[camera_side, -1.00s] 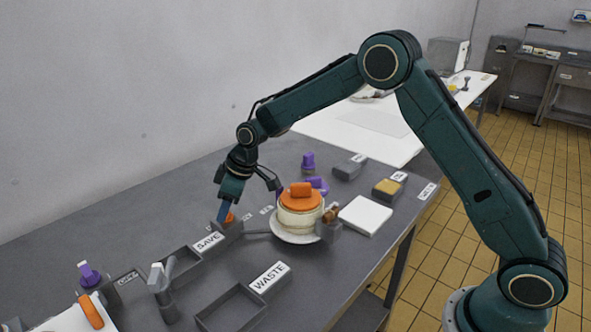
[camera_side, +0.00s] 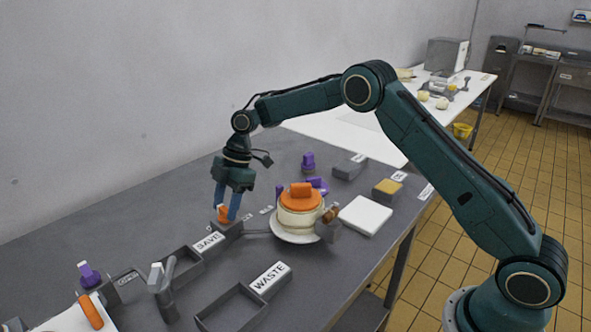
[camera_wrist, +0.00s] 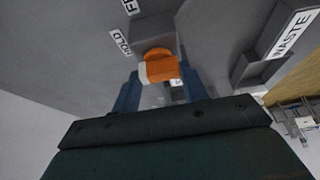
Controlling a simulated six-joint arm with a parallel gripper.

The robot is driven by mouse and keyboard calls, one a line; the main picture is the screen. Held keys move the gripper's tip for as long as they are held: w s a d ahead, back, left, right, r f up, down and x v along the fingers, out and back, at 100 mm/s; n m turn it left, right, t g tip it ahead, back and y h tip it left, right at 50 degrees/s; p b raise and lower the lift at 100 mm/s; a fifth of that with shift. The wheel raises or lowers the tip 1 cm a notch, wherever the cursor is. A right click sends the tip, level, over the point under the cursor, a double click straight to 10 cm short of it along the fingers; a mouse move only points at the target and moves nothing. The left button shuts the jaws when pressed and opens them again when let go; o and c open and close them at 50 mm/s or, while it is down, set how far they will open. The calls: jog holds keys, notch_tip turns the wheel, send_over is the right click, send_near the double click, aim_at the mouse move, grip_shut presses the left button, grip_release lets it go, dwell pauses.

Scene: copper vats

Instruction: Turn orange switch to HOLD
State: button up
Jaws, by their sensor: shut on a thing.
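The orange switch (camera_side: 224,213) sits on a grey block at the back left of the bench, behind the SAVE tray. In the wrist view the orange knob (camera_wrist: 160,66) has a pale end at its left and lies crosswise between the fingers. A HOLD label (camera_wrist: 120,42) is on the bench to the knob's upper left, with a partly cut-off label beyond it. My gripper (camera_side: 227,216) points down with its blue fingers on either side of the knob, shut on it. The fingers hide part of the switch in the side view.
To the right are a round cream pot (camera_side: 299,222) with an orange lid on a plate and a white square (camera_side: 366,215). The SAVE tray (camera_side: 181,262) and WASTE tray (camera_side: 232,308) are in front. A wall runs along the back.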

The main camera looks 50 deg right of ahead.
jog(key=shift+n, duration=0.4)
jog(key=o, duration=1)
jog(key=shift+v, duration=3.75)
